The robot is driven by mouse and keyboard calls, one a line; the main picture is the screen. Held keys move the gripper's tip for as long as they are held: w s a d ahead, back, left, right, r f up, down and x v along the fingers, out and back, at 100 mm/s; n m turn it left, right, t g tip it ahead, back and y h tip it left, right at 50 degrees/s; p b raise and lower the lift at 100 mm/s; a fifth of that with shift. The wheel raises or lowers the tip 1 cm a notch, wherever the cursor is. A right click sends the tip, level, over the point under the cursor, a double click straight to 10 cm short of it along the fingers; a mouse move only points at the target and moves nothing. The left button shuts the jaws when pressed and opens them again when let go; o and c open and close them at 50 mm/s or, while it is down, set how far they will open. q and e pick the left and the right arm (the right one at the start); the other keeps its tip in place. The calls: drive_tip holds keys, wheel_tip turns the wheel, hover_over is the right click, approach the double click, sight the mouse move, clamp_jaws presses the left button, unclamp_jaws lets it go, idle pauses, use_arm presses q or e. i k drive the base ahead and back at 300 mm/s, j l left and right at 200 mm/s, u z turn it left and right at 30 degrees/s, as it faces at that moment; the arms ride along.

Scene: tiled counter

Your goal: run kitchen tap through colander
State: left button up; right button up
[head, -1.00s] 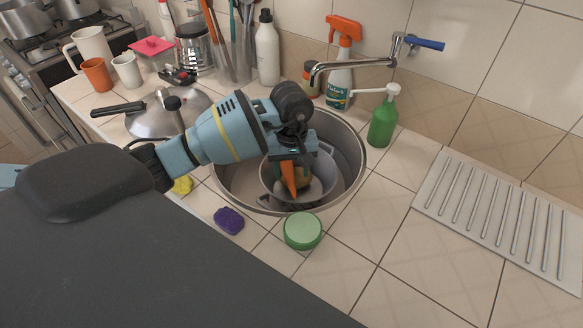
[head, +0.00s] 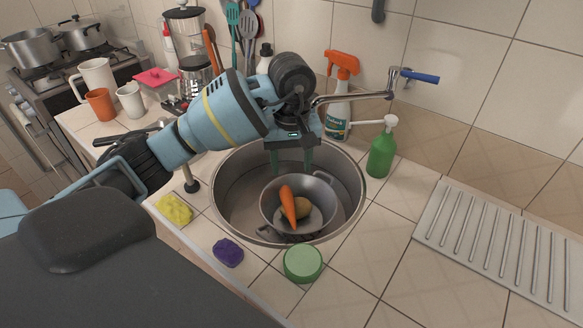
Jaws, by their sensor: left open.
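The grey colander (head: 325,197) stands in the round metal sink (head: 232,203), toward its front. A carrot (head: 288,203) and a round brownish vegetable (head: 303,207) lie in the colander. The tap (head: 350,97) comes out of the tiled wall, with a blue lever (head: 420,77) at its right end. My left gripper (head: 291,168) is open and points down over the back of the sink, behind the colander and apart from it. My left gripper and wrist hide the tip of the spout. No water shows. My right gripper is out of view.
A spray bottle (head: 338,105) and a green soap dispenser (head: 382,152) stand behind and right of the sink. A green round tub (head: 303,263), purple sponge (head: 228,252) and yellow sponge (head: 174,209) lie in front. The ribbed drainboard (head: 500,240) is at right.

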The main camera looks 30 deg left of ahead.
sight(395, 71)
drive_tip(key=k, duration=1)
